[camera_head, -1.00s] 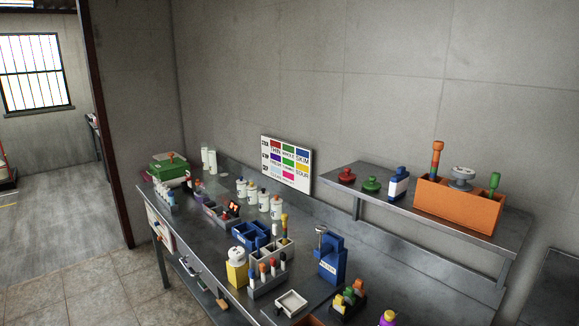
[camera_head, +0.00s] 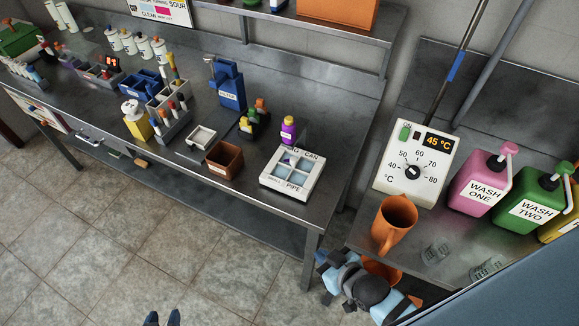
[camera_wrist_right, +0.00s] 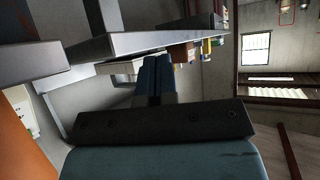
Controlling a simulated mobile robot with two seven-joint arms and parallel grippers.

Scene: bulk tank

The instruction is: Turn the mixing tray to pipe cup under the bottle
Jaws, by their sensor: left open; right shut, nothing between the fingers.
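The mixing tray (camera_head: 262,181) is a white square tray with four pale cups, at the right end of the long metal table. Its far edge reads partly "CAN"; its near edge reads "PIPE" toward the right. A dark purple mark shows in the far left cup. A purple bottle (camera_head: 288,133) with a yellow cap stands upright just behind the tray; its base is partly hidden. My left gripper (camera_head: 162,319) is open and empty at the bottom edge, over the floor. My right gripper (camera_head: 324,257) is by the table's near right corner. It also shows in the right wrist view (camera_wrist_right: 153,68), shut and empty.
Right of the gap, a second bench holds an orange cup (camera_head: 394,222), a temperature unit (camera_head: 416,165) and wash jugs (camera_head: 479,184). Table around the tray's near side is bare.

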